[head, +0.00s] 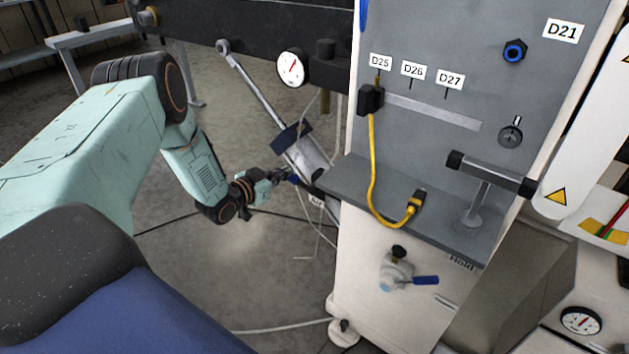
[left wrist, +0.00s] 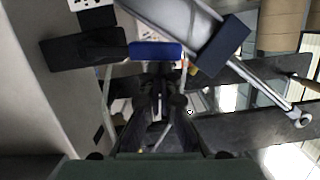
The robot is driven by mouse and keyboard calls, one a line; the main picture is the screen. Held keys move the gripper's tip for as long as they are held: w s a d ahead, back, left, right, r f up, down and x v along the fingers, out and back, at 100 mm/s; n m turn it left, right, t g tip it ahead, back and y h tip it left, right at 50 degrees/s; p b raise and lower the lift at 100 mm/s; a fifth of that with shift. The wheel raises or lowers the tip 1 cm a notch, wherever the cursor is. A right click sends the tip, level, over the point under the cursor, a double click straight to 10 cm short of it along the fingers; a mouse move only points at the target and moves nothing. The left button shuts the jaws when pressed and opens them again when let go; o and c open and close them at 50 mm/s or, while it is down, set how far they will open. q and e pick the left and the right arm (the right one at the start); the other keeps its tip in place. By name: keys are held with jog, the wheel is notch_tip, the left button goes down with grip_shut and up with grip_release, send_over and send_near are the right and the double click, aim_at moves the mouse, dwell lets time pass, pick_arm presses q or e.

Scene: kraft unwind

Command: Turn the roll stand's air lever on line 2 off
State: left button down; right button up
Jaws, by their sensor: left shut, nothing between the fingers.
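The air lever has a blue handle (head: 295,179), low on the left side of the grey cabinet, beside a small white tag (head: 316,200). In the left wrist view the blue handle (left wrist: 155,50) lies crosswise just beyond my fingertips, with a dark body (left wrist: 85,48) at its left. My left gripper (head: 281,175) is shut and empty, its tip right at the handle's left end in the head view. I cannot tell whether they touch. My right gripper is out of view.
A grey cylinder (head: 308,157) with a dark collar slants close above the handle. A second blue-handled valve (head: 425,280) sits on the cabinet front, under a yellow cable (head: 372,170). Thin hoses hang near the gripper. Open floor (head: 270,270) lies below the arm.

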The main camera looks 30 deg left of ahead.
pick_arm(q)
jog(key=shift+a+f+b, duration=0.25)
jog(key=shift+f+b, duration=0.1)
jog(key=shift+f, duration=0.2)
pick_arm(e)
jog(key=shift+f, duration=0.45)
pick_arm(q)
jog(key=shift+f, duration=0.1)
